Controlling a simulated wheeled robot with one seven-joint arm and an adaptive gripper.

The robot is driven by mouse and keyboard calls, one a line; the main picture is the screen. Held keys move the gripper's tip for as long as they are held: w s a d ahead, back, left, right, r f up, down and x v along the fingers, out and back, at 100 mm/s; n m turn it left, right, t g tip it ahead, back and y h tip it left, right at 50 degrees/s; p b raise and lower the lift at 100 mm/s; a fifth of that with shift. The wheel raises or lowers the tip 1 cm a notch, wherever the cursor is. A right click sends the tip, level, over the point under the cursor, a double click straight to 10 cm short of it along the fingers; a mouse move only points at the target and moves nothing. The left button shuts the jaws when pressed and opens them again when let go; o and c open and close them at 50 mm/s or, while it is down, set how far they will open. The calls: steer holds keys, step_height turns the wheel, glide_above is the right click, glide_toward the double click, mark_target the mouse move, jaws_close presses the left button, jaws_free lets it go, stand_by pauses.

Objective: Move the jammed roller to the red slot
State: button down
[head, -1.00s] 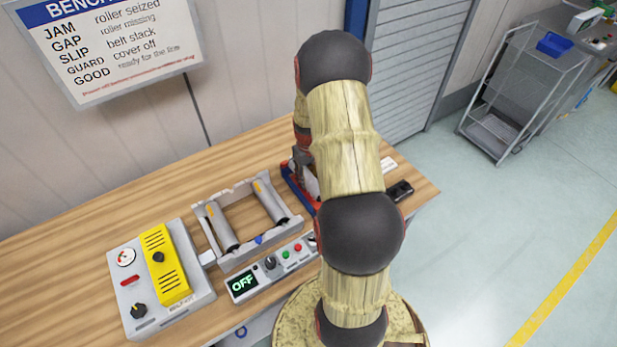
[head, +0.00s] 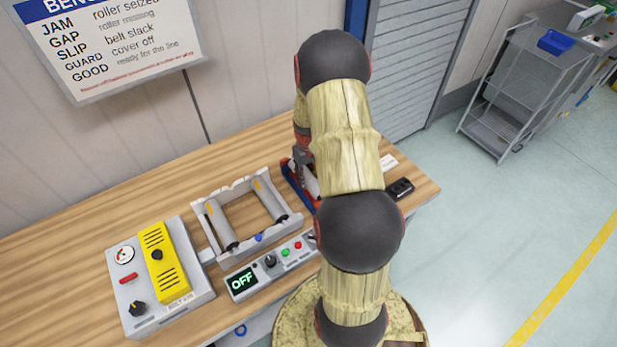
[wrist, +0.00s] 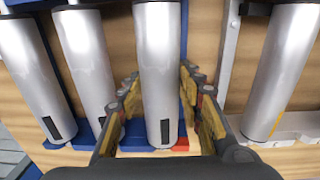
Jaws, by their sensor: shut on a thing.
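My gripper (wrist: 160,108) is shut on a silver roller (wrist: 158,60) with a black mark near its lower end. The roller lies lengthwise between the two fingers. Its lower end is over the blue rack (wrist: 100,160), at a small red part, the red slot (wrist: 181,144). I cannot tell whether it rests in the slot or hangs just above it. Two more silver rollers (wrist: 84,50) (wrist: 28,65) lie in the rack to the left. In the head view the blue rack (head: 297,189) is partly hidden by my arm.
The grey roller frame (head: 240,258) holds two rollers left of the rack. In front is a control panel (head: 272,266) reading OFF. A grey box with a yellow cover (head: 163,268) stands at left. A black device (head: 400,189) lies near the table's right end.

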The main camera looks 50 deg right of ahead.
steer(key=shift+f, duration=0.15)
steer(key=c, duration=1.2)
jaws_free()
steer(key=shift+c, duration=0.2)
steer(key=shift+o, duration=0.7)
step_height(320, 180, up, 12)
steer(key=shift+a, duration=0.15)
steer(key=s+a+r+n+t+b, duration=0.1)
steer(key=s+a+r+t+b, duration=0.1)
steer(key=a, duration=0.9)
steer(key=s+a+r+n+t+b, duration=0.1)
steer(key=s+a+r+b, duration=0.4)
steer(key=a, duration=0.7)
steer(key=s+a+r+n+t+b, duration=0.1)
steer(key=s+a+r+t+b, duration=0.1)
steer(key=s+a+r+b, duration=0.2)
steer(key=s+a+r, duration=0.1)
steer(key=a+r, duration=0.2)
steer(key=a, duration=0.5)
steer(key=shift+s+a+n+t, duration=0.2)
steer(key=shift+a+n+t, duration=0.05)
steer(key=shift+n+t, duration=0.05)
